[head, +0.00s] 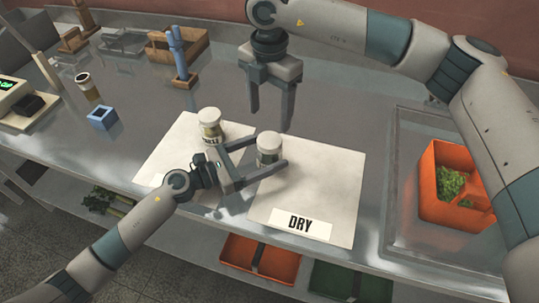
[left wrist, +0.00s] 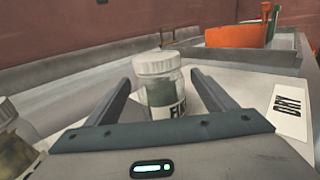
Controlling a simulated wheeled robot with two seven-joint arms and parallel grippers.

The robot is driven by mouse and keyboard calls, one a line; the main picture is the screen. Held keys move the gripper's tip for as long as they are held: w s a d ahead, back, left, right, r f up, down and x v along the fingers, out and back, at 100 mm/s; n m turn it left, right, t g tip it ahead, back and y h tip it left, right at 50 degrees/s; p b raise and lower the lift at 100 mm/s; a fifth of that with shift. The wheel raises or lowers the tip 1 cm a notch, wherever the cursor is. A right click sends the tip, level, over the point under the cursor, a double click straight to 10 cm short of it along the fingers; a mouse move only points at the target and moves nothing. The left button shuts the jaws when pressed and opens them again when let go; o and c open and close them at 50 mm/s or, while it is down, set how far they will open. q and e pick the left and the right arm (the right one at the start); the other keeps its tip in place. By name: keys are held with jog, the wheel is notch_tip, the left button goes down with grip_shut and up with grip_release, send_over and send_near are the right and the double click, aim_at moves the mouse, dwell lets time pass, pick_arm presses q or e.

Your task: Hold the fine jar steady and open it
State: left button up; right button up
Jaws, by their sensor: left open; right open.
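The fine jar (head: 268,146), with a pale lid, stands upright on the white mat with the DRY label. In the left wrist view, the jar (left wrist: 160,88) shows a label starting "FI", partly hidden by my gripper body. My left gripper (head: 271,152) is open, with one finger on each side of the jar; I cannot tell whether they touch it. My right gripper (head: 271,118) is open and empty, pointing down above and behind the jar. The jar's lid is on.
A second lidded jar (head: 209,122) stands left of the fine jar, close to my left gripper. The DRY mat (head: 335,185) is otherwise clear. An orange bin (head: 432,185) with green contents sits at right. A blue cup (head: 102,118) and wooden holders (head: 178,45) are at left and back.

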aim_at(269, 140)
pick_arm(q)
jog(key=shift+w+d, duration=0.15)
jog(key=shift+d, duration=0.1)
grip_shut()
pick_arm(e)
jog(key=shift+m, duration=2.2)
jog(key=shift+f, duration=4)
jog(key=shift+c, duration=0.4)
